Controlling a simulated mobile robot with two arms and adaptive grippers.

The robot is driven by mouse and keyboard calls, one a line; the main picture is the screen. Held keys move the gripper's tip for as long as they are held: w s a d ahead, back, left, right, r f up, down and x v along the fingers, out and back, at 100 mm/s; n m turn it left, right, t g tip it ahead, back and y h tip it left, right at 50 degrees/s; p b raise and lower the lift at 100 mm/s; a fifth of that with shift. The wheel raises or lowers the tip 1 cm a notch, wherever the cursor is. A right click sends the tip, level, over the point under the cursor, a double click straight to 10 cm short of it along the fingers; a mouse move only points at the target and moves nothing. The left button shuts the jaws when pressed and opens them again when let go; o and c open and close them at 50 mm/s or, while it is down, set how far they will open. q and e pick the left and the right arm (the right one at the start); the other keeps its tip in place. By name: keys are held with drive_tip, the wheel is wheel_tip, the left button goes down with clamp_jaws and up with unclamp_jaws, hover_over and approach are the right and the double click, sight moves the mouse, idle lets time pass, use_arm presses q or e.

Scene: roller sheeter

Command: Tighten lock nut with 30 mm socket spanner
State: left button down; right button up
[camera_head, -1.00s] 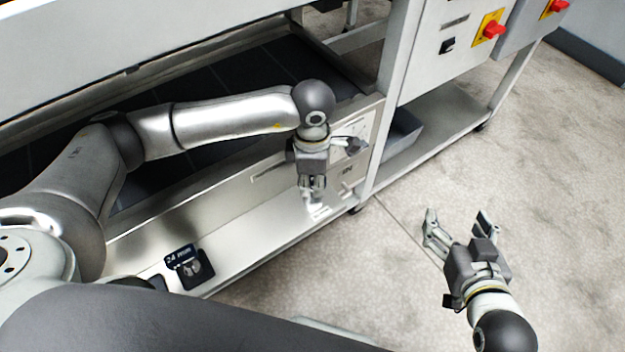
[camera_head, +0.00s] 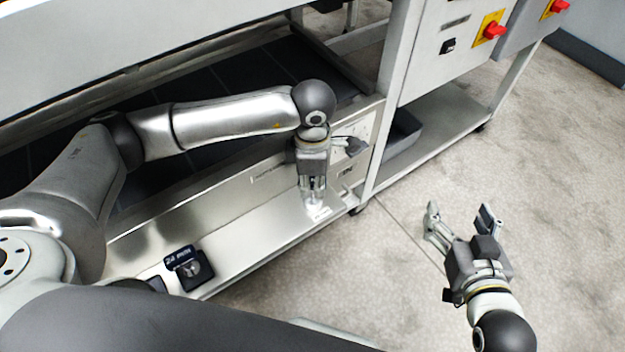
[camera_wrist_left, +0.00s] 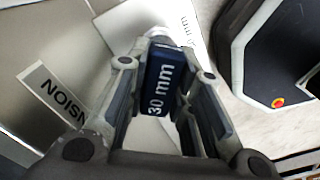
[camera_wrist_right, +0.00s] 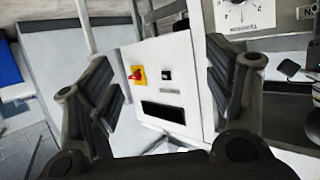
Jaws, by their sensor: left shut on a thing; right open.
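My left gripper (camera_head: 315,190) is shut on the 30 mm socket spanner, just above the machine's lower metal ledge. In the left wrist view the spanner's dark blue handle, marked "30 mm" (camera_wrist_left: 160,85), sits between the fingers of the left gripper (camera_wrist_left: 163,90). A pale metal part shows beyond the handle; its working end is not clear. A label ending in "NSION" (camera_wrist_left: 52,95) lies to its left. I cannot make out the lock nut. My right gripper (camera_head: 460,225) is open and empty over the floor; it also shows in the right wrist view (camera_wrist_right: 165,85).
A tool marked "24 mm" (camera_head: 183,260) stands in a dark holder on the ledge (camera_head: 235,240). A dark knob (camera_head: 357,146) projects from the panel beside my left wrist. A frame leg (camera_head: 382,130) stands right of it. The floor (camera_head: 540,190) at right is clear.

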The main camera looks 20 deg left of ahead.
use_arm(q)
drive_tip(key=shift+r, duration=0.15)
use_arm(e)
drive_tip(key=shift+f, duration=0.1)
use_arm(q)
drive_tip(key=shift+r, duration=0.1)
drive_tip(key=shift+r+p, duration=0.5)
drive_tip(key=shift+r, duration=0.1)
drive_tip(key=shift+r+p, duration=0.4)
drive_tip(key=shift+r, duration=0.2)
use_arm(e)
drive_tip(key=s+d+f+g+h, duration=0.1)
drive_tip(key=s+d+f+g, duration=0.1)
drive_tip(key=s+f+g, duration=0.2)
drive_tip(key=shift+s+d+f+g, duration=0.25)
drive_tip(key=shift+s+f+g, duration=0.15)
drive_tip(key=shift+s+f, duration=0.6)
drive_tip(key=shift+w+f, duration=0.1)
